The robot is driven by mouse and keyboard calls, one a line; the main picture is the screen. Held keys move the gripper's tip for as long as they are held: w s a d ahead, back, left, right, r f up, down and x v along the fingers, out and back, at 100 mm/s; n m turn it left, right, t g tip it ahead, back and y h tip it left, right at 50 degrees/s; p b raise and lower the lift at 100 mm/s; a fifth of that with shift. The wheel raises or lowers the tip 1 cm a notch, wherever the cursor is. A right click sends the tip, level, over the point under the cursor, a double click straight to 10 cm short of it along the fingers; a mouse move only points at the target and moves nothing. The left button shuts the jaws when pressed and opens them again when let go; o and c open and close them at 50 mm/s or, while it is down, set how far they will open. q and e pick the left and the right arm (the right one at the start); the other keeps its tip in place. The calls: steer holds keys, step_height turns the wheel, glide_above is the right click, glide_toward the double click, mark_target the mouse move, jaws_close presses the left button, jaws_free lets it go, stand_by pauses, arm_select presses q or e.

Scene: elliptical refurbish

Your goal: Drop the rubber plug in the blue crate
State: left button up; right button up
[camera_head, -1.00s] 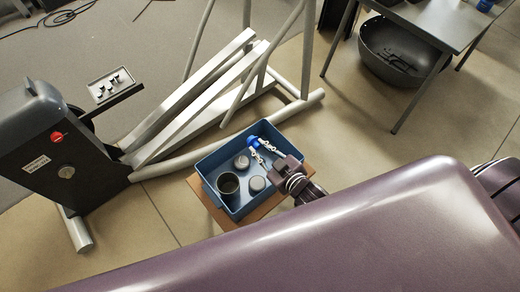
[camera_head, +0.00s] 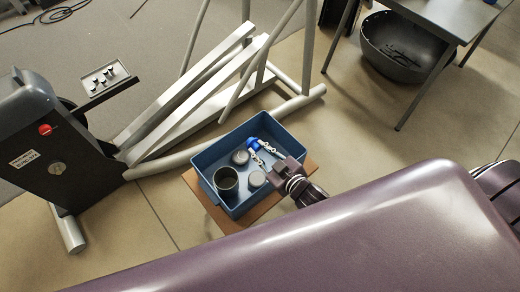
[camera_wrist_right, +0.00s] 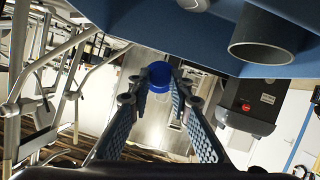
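The blue crate (camera_head: 205,159) stands low in the middle of the head view. My right gripper (camera_head: 257,153) reaches over its right part from the right. Its two fingers are closed around a round blue piece, which I take as the rubber plug (camera_head: 251,143). In the wrist view the plug (camera_wrist_right: 159,74) sits between the fingertips of my right gripper (camera_wrist_right: 160,84). The crate (camera_wrist_right: 150,30) fills the top of that view. The plug's far side is hidden. My left gripper does not show.
In the crate are a dark cup (camera_head: 227,181) and two grey round pieces (camera_head: 240,157). The crate stands on a brown support (camera_head: 265,206). An elliptical trainer (camera_head: 60,150) is at the left. A grey table (camera_head: 440,18) stands at the upper right with a dark basin (camera_head: 372,45) below.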

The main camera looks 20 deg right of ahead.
steer(key=o, duration=0.4)
steer(key=shift+o, duration=0.2)
steer(key=v, duration=1.2)
